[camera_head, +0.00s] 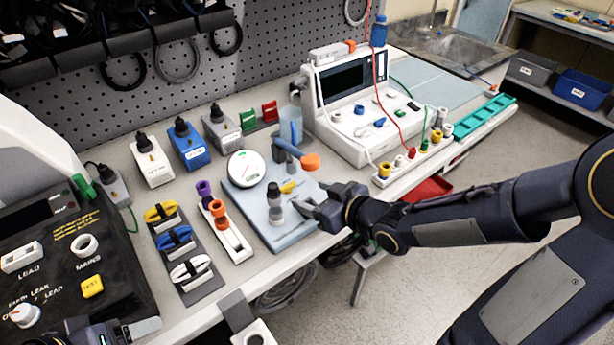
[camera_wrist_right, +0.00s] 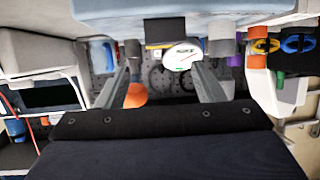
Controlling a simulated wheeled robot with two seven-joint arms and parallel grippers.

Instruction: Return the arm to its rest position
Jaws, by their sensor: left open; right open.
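My right arm reaches in from the right in the head view. Its gripper (camera_head: 312,204) is at the front edge of the pale blue board (camera_head: 243,205), close to the grey cylinder fitting (camera_head: 275,205). In the right wrist view the two fingers of this gripper (camera_wrist_right: 163,88) stand apart with nothing held between them. The orange knob (camera_wrist_right: 136,95) shows beyond the fingers, near the left one. My left gripper (camera_head: 140,328) is only partly in view at the bottom left, beside the black tester panel, and I see nothing held in it.
The board carries a round gauge (camera_head: 246,167) and a blue lever with an orange end (camera_head: 310,162). Coloured clips (camera_head: 175,238) lie on a dark strip at left. A white device (camera_head: 350,105) with cables stands behind. Open floor (camera_head: 440,265) lies in front of the bench.

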